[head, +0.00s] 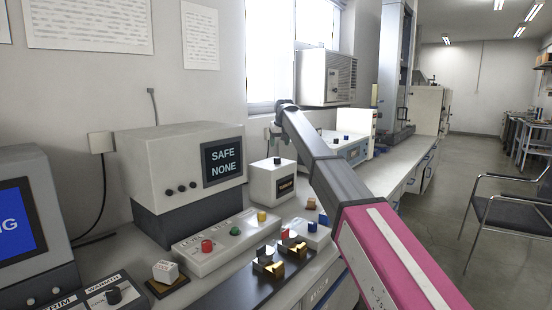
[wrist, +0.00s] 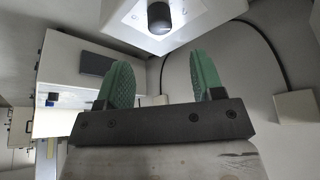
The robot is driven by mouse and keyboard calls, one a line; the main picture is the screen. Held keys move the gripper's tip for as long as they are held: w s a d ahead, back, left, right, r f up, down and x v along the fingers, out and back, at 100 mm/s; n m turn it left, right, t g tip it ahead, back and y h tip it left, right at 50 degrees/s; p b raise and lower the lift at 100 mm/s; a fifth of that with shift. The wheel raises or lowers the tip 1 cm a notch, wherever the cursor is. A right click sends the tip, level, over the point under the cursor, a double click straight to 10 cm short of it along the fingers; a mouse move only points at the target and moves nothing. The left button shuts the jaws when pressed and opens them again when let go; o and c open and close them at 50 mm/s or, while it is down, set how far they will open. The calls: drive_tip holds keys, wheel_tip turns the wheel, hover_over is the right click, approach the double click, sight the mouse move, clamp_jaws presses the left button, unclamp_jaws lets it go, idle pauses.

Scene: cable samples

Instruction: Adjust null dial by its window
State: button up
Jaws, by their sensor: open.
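The null dial is a white box (head: 272,183) on the bench, with a dark knob (head: 277,161) on its top and a small dark window (head: 286,185) in its front face. The window's reading is too small to make out. My gripper (head: 274,132) is above and just behind the knob in the head view, partly hidden by my arm. In the wrist view, my gripper (wrist: 162,62) has its two green ribbed fingers apart with nothing between them. The knob (wrist: 158,17) shows beyond the fingertips, roughly centred between them and apart from them.
A monitor reading SAFE NONE (head: 223,162) stands left of the dial box. A panel with coloured buttons (head: 218,250) lies in front. Cable clamps (head: 268,262) with brass parts are nearer. A cable runs along the wall.

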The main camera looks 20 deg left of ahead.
sight(277, 158)
drive_tip(key=x, duration=0.9)
drive_tip(key=shift+f, duration=0.25)
drive_tip(key=c, duration=0.9)
